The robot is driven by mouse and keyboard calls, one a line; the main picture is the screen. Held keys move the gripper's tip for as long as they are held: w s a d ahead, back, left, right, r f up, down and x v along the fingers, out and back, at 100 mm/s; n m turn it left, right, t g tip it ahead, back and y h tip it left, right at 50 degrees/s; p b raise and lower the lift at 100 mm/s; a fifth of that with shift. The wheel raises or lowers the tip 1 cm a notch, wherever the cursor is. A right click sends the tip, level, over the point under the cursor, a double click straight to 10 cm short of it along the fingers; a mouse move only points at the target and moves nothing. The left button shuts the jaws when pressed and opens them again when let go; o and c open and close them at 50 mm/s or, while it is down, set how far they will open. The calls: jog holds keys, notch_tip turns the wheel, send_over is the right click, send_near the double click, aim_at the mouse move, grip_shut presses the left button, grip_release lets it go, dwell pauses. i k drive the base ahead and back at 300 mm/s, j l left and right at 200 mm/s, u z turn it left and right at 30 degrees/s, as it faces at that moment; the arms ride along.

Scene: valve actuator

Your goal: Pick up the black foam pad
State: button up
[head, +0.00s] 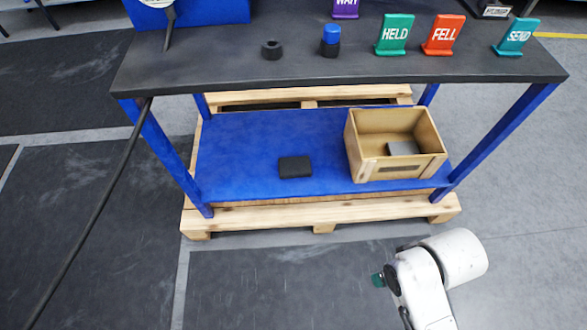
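The black foam pad (295,167) is a small dark block with rounded corners. It lies flat on the blue lower shelf (240,150) of the table, left of a wooden box, with nothing touching it. My white arm shows at the lower right, in front of the table and well apart from the pad. My gripper's fingers cannot be made out in the head view.
The wooden box (362,140) on the shelf holds a grey block (402,148). The dark tabletop (220,62) overhangs the shelf, with blue legs at the corners. A pallet (330,214) lies underneath. A black cable (100,210) hangs at left. Floor in front is clear.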

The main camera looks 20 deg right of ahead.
aim_at(295, 167)
jog(key=i+l+u, duration=0.15)
jog(key=i+l, duration=0.15)
jog(key=i+l+u, duration=0.2)
jog(key=l, duration=0.2)
jog(key=i+l+u, duration=0.15)
jog(key=l, duration=0.3)
jog(key=i+l+u, duration=0.2)
jog(key=i+l, duration=0.15)
jog(key=l, duration=0.1)
